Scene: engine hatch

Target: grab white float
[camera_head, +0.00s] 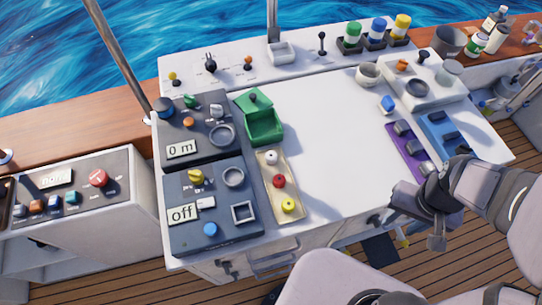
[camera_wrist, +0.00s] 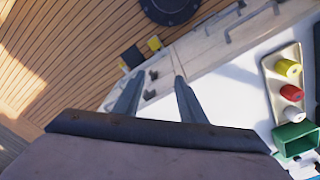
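The white float (camera_head: 270,157) stands in the top end of a narrow beige tray (camera_head: 264,168), in line with a red float (camera_head: 278,181) and a yellow float (camera_head: 288,205). In the wrist view, the white float (camera_wrist: 293,113) is at the right, between the red float and the green box. My gripper (camera_wrist: 160,75) is open and empty, its two fingers apart. In the head view it is at the table's front right edge, well to the right of the tray, its fingertips unclear.
A green open box (camera_head: 264,126) stands beside the tray's top end. Dark control panels (camera_head: 215,240) with knobs lie left of the tray. A purple panel (camera_head: 407,150) and a blue panel (camera_head: 440,137) are near my arm. The white tabletop between is clear.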

